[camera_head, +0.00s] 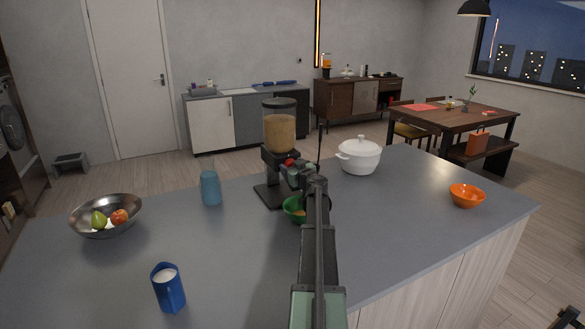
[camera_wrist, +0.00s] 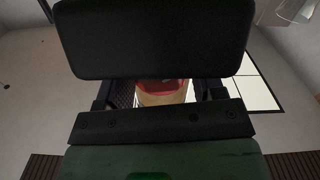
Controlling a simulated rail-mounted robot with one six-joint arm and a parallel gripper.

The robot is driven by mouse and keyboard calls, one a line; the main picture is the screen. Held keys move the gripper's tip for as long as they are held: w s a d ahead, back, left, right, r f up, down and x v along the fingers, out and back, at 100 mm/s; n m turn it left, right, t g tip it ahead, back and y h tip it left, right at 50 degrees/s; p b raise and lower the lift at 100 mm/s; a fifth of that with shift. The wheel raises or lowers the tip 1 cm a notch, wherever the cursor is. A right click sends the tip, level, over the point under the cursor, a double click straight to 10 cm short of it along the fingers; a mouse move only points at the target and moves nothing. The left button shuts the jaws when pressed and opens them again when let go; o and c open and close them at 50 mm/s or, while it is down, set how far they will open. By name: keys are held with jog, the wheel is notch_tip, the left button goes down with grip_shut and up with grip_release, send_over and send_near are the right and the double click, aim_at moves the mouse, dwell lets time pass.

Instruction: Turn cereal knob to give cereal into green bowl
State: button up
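The cereal dispenser (camera_head: 280,132) stands upright on the grey counter, its clear hopper holding tan cereal. The green bowl (camera_head: 290,210) sits below its outlet, partly hidden by my arm; a small yellow-orange patch shows inside. My gripper (camera_head: 293,170) is at the front of the dispenser, by the red knob (camera_head: 289,162), which it partly covers. In the wrist view, two dark finger parts of my gripper (camera_wrist: 160,92) stand apart, with a red and cream piece (camera_wrist: 162,92) showing between them. I cannot tell whether they touch it.
On the counter (camera_head: 225,265) are a blue glass (camera_head: 210,188), a metal fruit bowl (camera_head: 80,219), a blue milk jug (camera_head: 170,292), a white lidded pot (camera_head: 359,158) and an orange bowl (camera_head: 466,197). The pot is close to the right of my arm. The front left counter middle is clear.

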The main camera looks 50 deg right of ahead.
jog(key=c, duration=0.6)
jog(key=m, duration=0.4)
jog(key=shift+m, duration=0.4)
jog(key=shift+c, duration=0.2)
jog(key=o, duration=0.9)
jog(key=shift+s, duration=0.1)
jog(key=v, duration=1)
jog(key=shift+s+a, duration=0.3)
